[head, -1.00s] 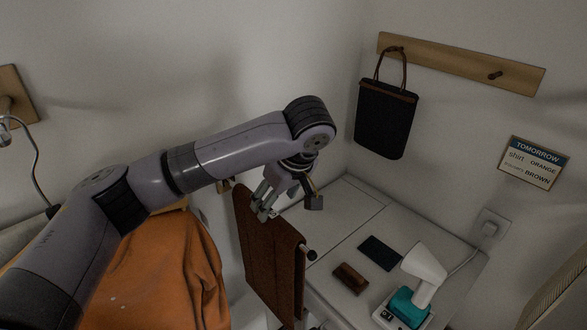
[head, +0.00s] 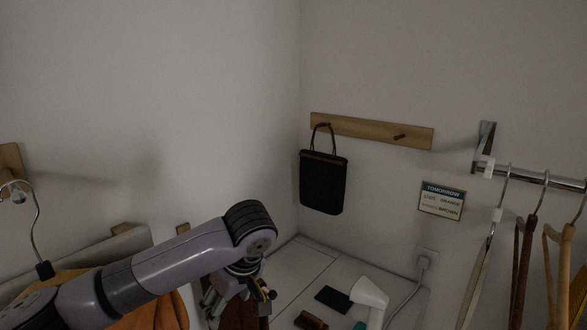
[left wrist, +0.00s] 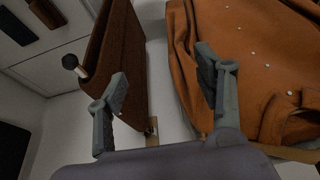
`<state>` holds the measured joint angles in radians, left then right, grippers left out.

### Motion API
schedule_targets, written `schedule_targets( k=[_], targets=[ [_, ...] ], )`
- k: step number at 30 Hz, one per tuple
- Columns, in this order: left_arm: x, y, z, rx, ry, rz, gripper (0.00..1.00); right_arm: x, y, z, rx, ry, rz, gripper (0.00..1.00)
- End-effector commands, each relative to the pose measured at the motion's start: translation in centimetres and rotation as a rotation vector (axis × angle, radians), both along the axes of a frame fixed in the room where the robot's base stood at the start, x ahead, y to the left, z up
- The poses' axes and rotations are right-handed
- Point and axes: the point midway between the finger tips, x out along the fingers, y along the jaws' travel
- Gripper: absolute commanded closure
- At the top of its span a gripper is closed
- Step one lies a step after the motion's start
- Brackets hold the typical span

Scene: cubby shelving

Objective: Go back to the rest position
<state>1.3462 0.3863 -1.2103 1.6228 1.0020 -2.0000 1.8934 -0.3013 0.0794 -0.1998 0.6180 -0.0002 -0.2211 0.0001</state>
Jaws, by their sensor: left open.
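My left gripper (head: 240,297) is low in the head view, in front of the brown trousers (head: 240,322), which are mostly hidden behind it. In the left wrist view my left gripper (left wrist: 163,76) is open with nothing between its fingers. There the brown trousers (left wrist: 122,62) hang over a dark-tipped bar to the left. The orange shirt (left wrist: 255,75) fills the right side, close beyond the right finger. In the head view the orange shirt (head: 160,317) is at the lower left, partly behind my left arm. My right gripper is not in view.
A black bag (head: 323,185) hangs from a wooden peg rail (head: 370,130). A sign (head: 442,201) is on the wall. Hangers hang from a metal rail (head: 540,179) at right. A dark flat item (head: 332,299), a brown item (head: 311,321) and a white device (head: 369,292) are on the white surface.

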Motion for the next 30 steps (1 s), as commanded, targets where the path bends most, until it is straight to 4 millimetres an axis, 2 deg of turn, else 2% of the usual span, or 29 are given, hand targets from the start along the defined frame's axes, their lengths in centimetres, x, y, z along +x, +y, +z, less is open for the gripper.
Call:
schedule_targets(
  k=[3,14,17,24,30],
  targets=[
    [-0.6,-0.9,-1.4,-0.018,0.019,-0.059,0.38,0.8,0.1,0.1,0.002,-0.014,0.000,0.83],
    [-3.5,-4.6,-6.5,-0.104,0.074,-0.314,0.38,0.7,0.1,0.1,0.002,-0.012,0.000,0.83],
    [-4.9,-5.9,-8.4,-0.146,0.085,-0.413,0.38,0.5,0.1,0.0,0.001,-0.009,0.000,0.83],
    [-9.7,-8.9,-13.3,-0.280,0.069,-0.684,0.38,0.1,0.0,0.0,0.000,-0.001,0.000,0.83],
    [-13.4,-8.9,-16.3,-0.343,0.005,-0.831,0.38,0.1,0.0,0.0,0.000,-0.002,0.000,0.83]
  ],
)
